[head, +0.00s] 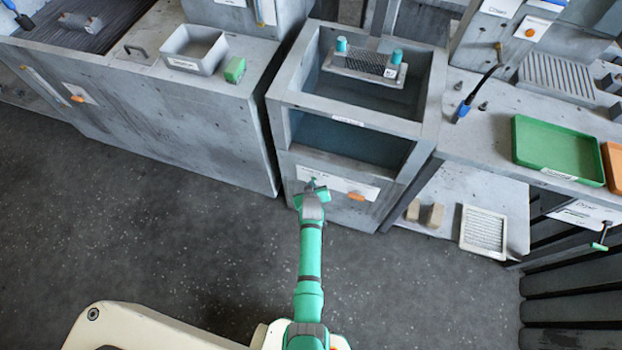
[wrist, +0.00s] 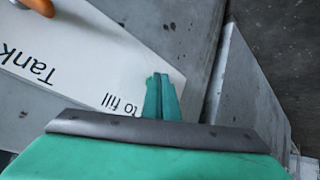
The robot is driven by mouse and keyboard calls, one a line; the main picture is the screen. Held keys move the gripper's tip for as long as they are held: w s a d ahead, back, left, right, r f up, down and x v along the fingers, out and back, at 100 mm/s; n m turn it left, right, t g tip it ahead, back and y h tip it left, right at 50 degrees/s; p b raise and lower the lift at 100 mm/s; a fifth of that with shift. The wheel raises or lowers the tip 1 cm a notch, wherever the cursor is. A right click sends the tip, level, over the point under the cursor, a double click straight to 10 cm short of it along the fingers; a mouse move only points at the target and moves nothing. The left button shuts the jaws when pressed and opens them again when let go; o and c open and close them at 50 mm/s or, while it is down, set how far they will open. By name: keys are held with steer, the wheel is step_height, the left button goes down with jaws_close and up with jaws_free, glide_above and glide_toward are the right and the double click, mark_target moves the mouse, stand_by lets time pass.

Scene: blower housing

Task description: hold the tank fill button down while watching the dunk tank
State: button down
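The dunk tank (head: 436,95) is a grey open-topped box with a front opening; dark bluish water seems to show inside. A slotted tray with two teal knobs (head: 364,67) sits at its top. On its lower front is a white label plate (head: 342,184); in the wrist view the plate (wrist: 85,55) reads "Tank" and "to fill". My gripper (head: 314,185) is at the left part of this plate. Its green fingers (wrist: 163,97) are together, empty, with tips at the plate's edge near "to fill". The fill button is not distinguishable, perhaps hidden behind the fingers; contact cannot be told.
An orange handle or knob (head: 356,197) is on the plate, right of my gripper. The left counter holds a grey bin (head: 193,50) and a green block (head: 235,69). The right bench holds a green tray (head: 555,148). A filter panel (head: 483,232) lies below. Open floor lies in front.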

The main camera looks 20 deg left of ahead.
steer(key=shift+w, duration=0.2)
steer(key=shift+s+d, duration=0.15)
steer(key=shift+d, duration=0.05)
stand_by(0.4)
